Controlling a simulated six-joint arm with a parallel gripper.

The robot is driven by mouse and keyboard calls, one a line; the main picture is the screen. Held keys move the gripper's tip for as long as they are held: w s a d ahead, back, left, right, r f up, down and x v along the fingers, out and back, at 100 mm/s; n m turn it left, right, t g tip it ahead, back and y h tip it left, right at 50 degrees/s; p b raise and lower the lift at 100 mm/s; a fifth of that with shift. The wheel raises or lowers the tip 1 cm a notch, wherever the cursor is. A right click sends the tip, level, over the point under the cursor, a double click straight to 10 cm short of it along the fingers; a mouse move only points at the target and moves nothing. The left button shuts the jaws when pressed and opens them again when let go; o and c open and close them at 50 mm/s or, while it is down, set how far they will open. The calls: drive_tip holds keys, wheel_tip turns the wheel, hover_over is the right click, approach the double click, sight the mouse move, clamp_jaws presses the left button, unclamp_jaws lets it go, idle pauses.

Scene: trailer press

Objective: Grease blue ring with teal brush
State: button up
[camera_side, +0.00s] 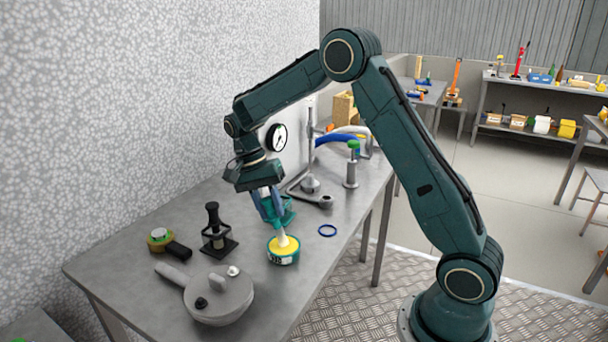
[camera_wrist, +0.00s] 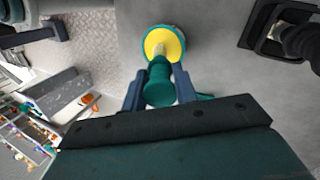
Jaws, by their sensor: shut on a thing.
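My gripper (camera_side: 266,207) is shut on the teal brush, pointing down over the table. The brush's round teal handle (camera_wrist: 159,85) shows between the two fingers in the wrist view. In the side view its pale bristle end (camera_side: 282,239) is at the yellow grease in an open teal tin (camera_side: 283,257); I cannot tell how deep it reaches. The tin's yellow top also shows in the wrist view (camera_wrist: 153,41).
A round grey lidded pan (camera_side: 218,298) stands at the front of the table. A metal stand (camera_side: 311,165) and a green-topped post (camera_side: 351,168) are behind. Bare table surrounds the ring.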

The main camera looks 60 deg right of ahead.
drive_tip(key=shift+r, duration=3.5)
drive_tip(key=shift+w+f+n, duration=0.15)
drive_tip(key=shift+w+n, duration=0.05)
drive_tip(key=shift+n, duration=0.1)
drive_tip(key=n, duration=0.1)
drive_tip(key=w+f+n+h, duration=0.1)
drive_tip(key=n, duration=0.1)
drive_tip(key=w+n, duration=0.1)
drive_tip(key=shift+a+f+h, duration=0.2)
drive_tip(key=shift+a+h, duration=0.1)
drive_tip(key=n, duration=0.2)
drive_tip(key=w+n+t+h, duration=0.1)
drive_tip(key=n, duration=0.1)
drive_tip(key=w+f+n, duration=0.1)
drive_tip(key=n, duration=0.1)
drive_tip(key=shift+a+n+t+h, duration=0.15)
drive_tip(key=shift+n+t+h, duration=0.15)
drive_tip(key=shift+t, duration=0.1)
